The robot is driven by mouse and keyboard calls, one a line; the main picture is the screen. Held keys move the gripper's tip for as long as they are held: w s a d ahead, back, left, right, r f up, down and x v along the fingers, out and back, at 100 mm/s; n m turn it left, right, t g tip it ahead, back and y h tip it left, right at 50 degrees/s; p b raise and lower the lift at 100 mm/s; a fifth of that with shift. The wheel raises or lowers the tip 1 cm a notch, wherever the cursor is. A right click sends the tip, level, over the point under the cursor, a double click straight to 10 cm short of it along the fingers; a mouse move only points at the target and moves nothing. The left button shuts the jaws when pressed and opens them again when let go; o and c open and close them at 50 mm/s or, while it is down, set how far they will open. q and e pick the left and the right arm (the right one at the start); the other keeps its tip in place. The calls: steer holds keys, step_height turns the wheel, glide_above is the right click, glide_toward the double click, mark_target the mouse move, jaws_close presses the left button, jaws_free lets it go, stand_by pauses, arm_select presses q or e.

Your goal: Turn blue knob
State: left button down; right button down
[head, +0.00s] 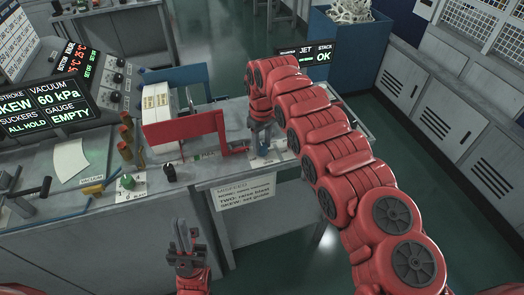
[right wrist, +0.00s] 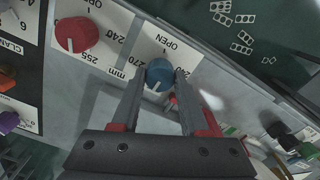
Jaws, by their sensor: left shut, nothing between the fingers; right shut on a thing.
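The blue knob (right wrist: 158,72) shows in the right wrist view, on a white plate (right wrist: 158,42) marked OPEN with number marks; a pale pointer line is on it. My right gripper (right wrist: 156,84) has its fingers on either side of the knob and is shut on it. In the head view my right gripper (head: 264,146) reaches down to the bench's right part, and the knob is hard to make out there. My left gripper (head: 182,240) is shut and empty, low in front of the bench.
A red knob (right wrist: 78,34) sits beside the blue one, with a purple knob (right wrist: 9,122) further left. In the head view a red bracket (head: 185,130) stands left of my right gripper. A green knob (head: 128,182) and a black knob (head: 169,172) are near the bench's front edge.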

steer(key=shift+f+n+b, duration=0.2)
steer(key=shift+n+b, duration=0.8)
steer(key=shift+r+n+b, duration=0.2)
steer(key=shift+n+b, duration=0.3)
steer(key=shift+n, duration=0.1)
steer(key=shift+c, duration=2.1)
jaws_free()
steer(key=shift+r, duration=0.1)
